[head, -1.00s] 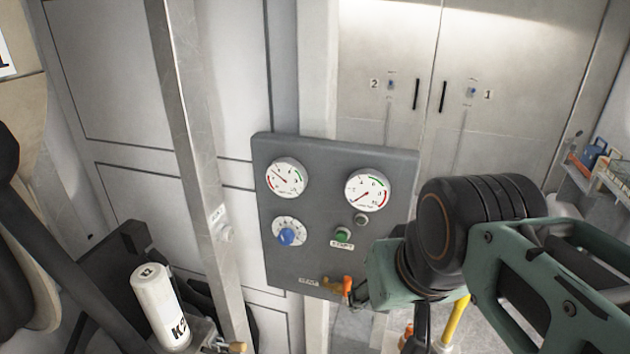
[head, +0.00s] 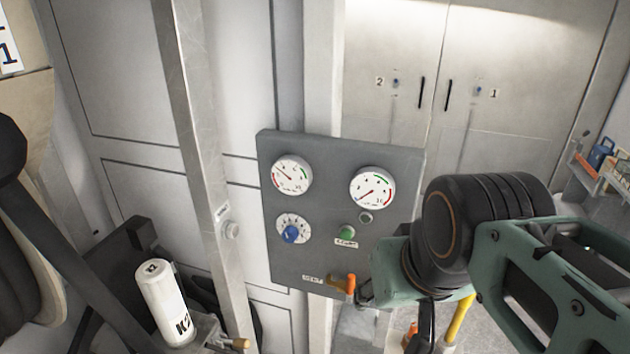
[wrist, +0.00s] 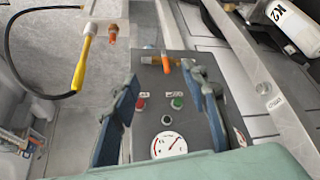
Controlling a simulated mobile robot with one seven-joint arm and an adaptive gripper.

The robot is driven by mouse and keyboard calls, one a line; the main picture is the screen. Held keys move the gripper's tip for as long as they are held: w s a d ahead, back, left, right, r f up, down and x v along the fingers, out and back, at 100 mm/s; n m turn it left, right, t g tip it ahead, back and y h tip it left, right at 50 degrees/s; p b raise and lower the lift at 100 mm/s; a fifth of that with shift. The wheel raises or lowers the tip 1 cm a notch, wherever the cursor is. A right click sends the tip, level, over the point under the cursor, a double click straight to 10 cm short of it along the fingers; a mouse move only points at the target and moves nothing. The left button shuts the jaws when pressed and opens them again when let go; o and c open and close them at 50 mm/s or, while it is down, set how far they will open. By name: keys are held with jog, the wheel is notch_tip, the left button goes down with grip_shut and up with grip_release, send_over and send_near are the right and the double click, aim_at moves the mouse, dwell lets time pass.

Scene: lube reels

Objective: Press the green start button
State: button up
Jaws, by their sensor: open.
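The green start button (head: 347,231) sits low on the right half of a grey control panel (head: 320,262), above a small label. In the wrist view the green button (wrist: 177,103) shows between my two blue fingers, nearer the right one. My gripper (wrist: 165,82) is open and empty, with the fingers spread either side of the buttons. In the head view my wrist and arm cover the panel's lower right corner, and the fingertips are hidden. I cannot tell the remaining distance to the panel.
A red button (wrist: 140,103) is beside the green one. An orange valve handle (head: 350,284) juts from the panel's bottom edge. Two gauges (head: 372,187) and a blue knob (head: 291,233) share the panel. A metal post (head: 190,130) stands left, near a white K2 cylinder (head: 163,303).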

grip_shut()
dwell(1.3)
